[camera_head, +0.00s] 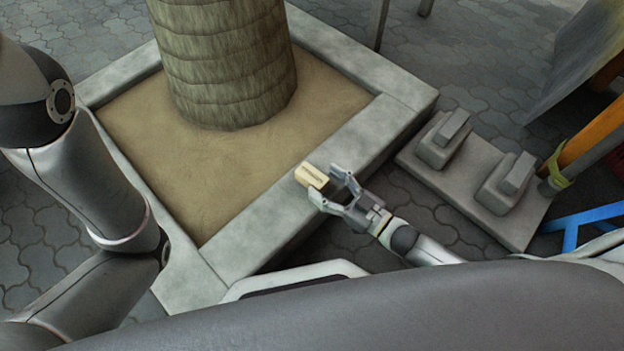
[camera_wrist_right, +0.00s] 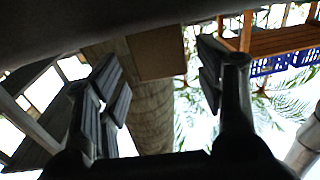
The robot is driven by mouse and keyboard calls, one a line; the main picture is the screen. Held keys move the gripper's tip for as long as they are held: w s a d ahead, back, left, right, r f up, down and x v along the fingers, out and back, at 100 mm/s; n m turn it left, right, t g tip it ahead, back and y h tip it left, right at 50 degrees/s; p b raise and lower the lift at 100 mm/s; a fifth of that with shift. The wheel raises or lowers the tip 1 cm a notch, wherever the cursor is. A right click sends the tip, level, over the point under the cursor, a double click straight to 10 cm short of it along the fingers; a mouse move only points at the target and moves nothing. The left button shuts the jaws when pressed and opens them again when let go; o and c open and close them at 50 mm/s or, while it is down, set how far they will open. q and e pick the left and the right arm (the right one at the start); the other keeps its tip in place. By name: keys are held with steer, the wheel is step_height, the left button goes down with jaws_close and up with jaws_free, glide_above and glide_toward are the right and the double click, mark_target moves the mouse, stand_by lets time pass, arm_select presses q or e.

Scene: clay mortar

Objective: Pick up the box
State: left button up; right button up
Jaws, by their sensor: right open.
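A small tan box (camera_head: 312,176) sits on the concrete rim of the square planter in the head view. My right gripper (camera_head: 333,191) is open, its fingertips close to the near right side of the box. In the right wrist view the box shows as a brown face (camera_wrist_right: 157,53) ahead of and between the two open fingers (camera_wrist_right: 160,95). I cannot tell whether a finger touches it. My left arm comes in from the left, but its gripper is out of view.
The planter rim (camera_head: 262,232) surrounds sand and a thick palm trunk (camera_head: 225,60). A grey slab with two blocks (camera_head: 470,185) lies right of the planter. A blue frame (camera_head: 585,217) and an orange post (camera_head: 590,138) stand at the far right. Paving stones lie around.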

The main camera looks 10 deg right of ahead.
mark_target(312, 175)
steer(key=b+x, duration=0.3)
steer(key=x, duration=0.1)
steer(key=shift+a+f, duration=0.15)
steer(key=shift+f, duration=0.05)
steer(key=shift+w+a+r, duration=0.1)
steer(key=shift+w+a, duration=0.1)
steer(key=shift+a, duration=0.05)
steer(key=c, duration=1.1)
